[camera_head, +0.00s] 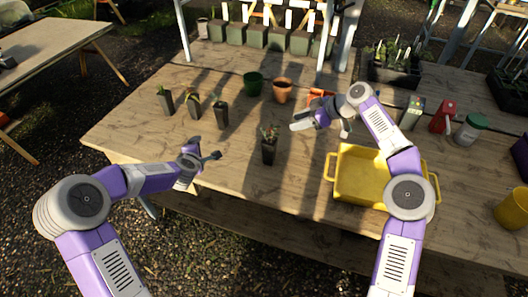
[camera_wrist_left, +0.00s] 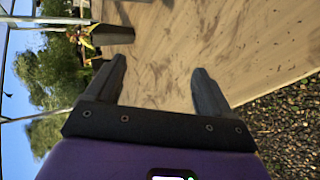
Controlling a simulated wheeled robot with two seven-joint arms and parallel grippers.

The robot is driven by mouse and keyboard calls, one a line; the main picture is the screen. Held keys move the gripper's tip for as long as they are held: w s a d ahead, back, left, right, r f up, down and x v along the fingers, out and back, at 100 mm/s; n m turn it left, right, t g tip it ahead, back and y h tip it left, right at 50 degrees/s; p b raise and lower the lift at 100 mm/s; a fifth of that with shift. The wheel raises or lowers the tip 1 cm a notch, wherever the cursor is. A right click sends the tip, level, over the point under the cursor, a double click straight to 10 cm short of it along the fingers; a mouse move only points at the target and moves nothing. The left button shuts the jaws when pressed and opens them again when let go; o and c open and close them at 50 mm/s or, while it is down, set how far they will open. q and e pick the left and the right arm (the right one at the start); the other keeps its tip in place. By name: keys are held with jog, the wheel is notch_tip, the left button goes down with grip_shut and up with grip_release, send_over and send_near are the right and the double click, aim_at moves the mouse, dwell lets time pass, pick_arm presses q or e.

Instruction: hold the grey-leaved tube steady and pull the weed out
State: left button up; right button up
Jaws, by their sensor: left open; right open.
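A dark tube (camera_head: 268,153) with a small leafy plant stands upright near the table's front edge, between my grippers. Its leaves look green with some reddish parts; I cannot tell whether it is the grey-leaved one or which shoot is a weed. Several similar dark tubes (camera_head: 220,117) stand further left. My left gripper (camera_head: 207,150) is open and empty left of the front tube. My right gripper (camera_head: 320,130) is open, right of and behind the front tube.
A yellow tray (camera_head: 345,181) stands right of the front tube, under my right arm. A green pot (camera_head: 253,83) and a terracotta pot (camera_head: 282,90) stand behind. The front-left table is clear.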

pick_arm(q)
jog(key=w+d+r+n+t+h, duration=0.1)
jog(key=d+r+n+h, duration=0.15)
jog(key=d, duration=0.55)
jog(key=d+r+n+h, duration=0.1)
jog(key=d+r, duration=0.2)
jog(key=d, duration=0.4)
jog(key=r+n+h, duration=0.2)
jog(key=n+h, duration=0.1)
jog(key=n, duration=0.1)
send_over(267, 148)
jog(key=s, duration=0.2)
jog(key=f+n, duration=0.1)
jog(key=f, duration=0.1)
jog(key=f+n, duration=0.2)
jog(key=a+f+n+y, duration=0.1)
jog(key=f, duration=0.1)
jog(key=shift+s+n, duration=0.25)
jog(key=shift+s, duration=0.05)
jog(key=shift+f, duration=0.15)
jog(key=shift+w+d+f, duration=0.15)
jog(key=shift+w, duration=0.15)
jog(key=shift+x, duration=3.4)
jog(key=shift+c, duration=0.2)
jog(key=c, duration=1.1)
